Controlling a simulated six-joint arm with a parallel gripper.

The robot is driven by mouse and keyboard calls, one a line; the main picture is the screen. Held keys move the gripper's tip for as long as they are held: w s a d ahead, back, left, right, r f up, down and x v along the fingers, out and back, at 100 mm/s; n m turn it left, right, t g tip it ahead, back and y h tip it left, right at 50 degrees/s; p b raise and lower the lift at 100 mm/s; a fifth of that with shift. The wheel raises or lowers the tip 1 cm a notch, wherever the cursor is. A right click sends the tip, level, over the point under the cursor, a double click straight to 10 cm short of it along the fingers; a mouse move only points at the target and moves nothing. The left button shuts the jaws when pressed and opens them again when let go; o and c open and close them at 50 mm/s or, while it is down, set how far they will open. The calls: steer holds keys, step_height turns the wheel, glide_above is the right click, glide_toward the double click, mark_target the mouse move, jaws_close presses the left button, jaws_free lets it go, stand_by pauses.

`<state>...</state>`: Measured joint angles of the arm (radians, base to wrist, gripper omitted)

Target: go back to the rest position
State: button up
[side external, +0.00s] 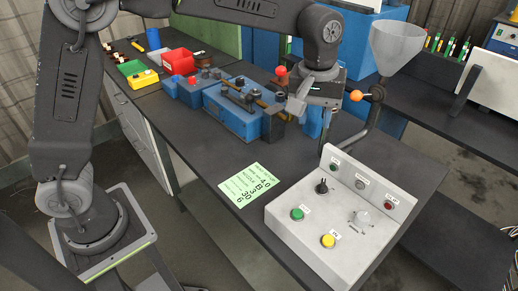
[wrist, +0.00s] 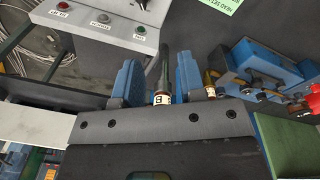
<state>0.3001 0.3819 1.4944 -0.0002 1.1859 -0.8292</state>
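My gripper (side external: 318,128) is above the dark workbench (side external: 205,150), behind the white control box, in the side external view. In the wrist view its two blue fingers (wrist: 157,75) stand apart with a gap between them. A dark upright rod and a small cap with a letter on it (wrist: 161,98) show in that gap. I cannot tell how near they are, but I see no finger closed on them. My arm is bent over the bench from the left.
The white control box (side external: 310,225) with buttons stands at the bench front, beside a green note (side external: 250,186). A blue fixture (side external: 228,112), red bin (side external: 178,61) and yellow-green tray (side external: 137,73) are to the left. A grey funnel (side external: 394,45) on a curved pipe stands close right.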

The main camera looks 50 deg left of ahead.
steer(key=s+a+r+m+t, duration=0.3)
steer(key=s+a+r, duration=0.3)
steer(key=s+a, duration=0.55)
steer(key=s+a+f+m+t, duration=0.1)
steer(key=s+a+f+m, duration=0.1)
steer(key=s, duration=1)
steer(key=shift+f+m+t, duration=0.3)
steer(key=shift+f+m, duration=0.2)
steer(key=shift+f, duration=0.2)
steer(key=shift+w+a, duration=0.1)
